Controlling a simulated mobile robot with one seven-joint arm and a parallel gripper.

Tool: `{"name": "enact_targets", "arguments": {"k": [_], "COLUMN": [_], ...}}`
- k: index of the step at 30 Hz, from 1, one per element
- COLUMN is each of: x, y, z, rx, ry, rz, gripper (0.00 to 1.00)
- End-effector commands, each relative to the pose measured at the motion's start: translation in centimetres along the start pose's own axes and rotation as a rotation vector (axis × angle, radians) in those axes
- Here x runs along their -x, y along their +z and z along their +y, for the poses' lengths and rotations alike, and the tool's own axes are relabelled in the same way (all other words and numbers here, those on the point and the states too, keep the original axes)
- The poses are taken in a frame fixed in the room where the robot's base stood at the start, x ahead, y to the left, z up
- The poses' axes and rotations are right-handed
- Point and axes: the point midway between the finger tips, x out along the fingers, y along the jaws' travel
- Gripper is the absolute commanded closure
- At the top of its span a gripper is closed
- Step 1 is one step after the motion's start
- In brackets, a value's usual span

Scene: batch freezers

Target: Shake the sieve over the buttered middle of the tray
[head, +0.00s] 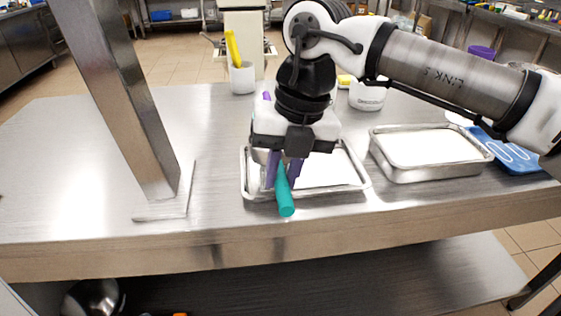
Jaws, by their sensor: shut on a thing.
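My gripper (284,174) points down over the near left part of a shallow metal tray (352,187) with a white inside. Its purple fingers are shut on a teal handle (285,198), which sticks out toward the front edge of the table. The handle looks like that of the sieve; the sieve's bowl is mostly hidden behind my gripper, so I cannot tell its tilt. The buttered middle of the tray is partly covered by my gripper, and butter cannot be made out.
A second, deeper metal tray (430,172) with white contents stands to the right, beside a blue mat (512,155). A steel post (125,100) rises at left. White tubs (242,80) stand behind. The table (65,170) is clear at far left.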

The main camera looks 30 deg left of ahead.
Motion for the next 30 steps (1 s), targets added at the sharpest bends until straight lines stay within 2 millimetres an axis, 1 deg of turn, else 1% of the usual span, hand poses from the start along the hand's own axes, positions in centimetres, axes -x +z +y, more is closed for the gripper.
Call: {"name": "enact_targets", "arguments": {"k": [2,9,11,14,19,21,23,30], "x": [0.1,0.1,0.1,0.0,0.0,0.0,0.1,0.1], "y": [0.1,3.2,3.4,2.6,0.2,-0.1,0.3,3.4], "z": [0.0,0.1,0.1,0.0,-0.1,0.0,0.0,0.1], "rx": [0.000,0.001,0.000,0.000,-0.001,-0.001,-0.001,0.000], "ry": [0.001,0.002,0.001,0.001,0.000,0.000,0.001,0.002], "rz": [0.000,0.000,-0.001,-0.001,-0.001,-0.001,0.000,-0.001], "gripper": [1.00,1.00,1.00,1.00,1.00,1.00,1.00,1.00]}}
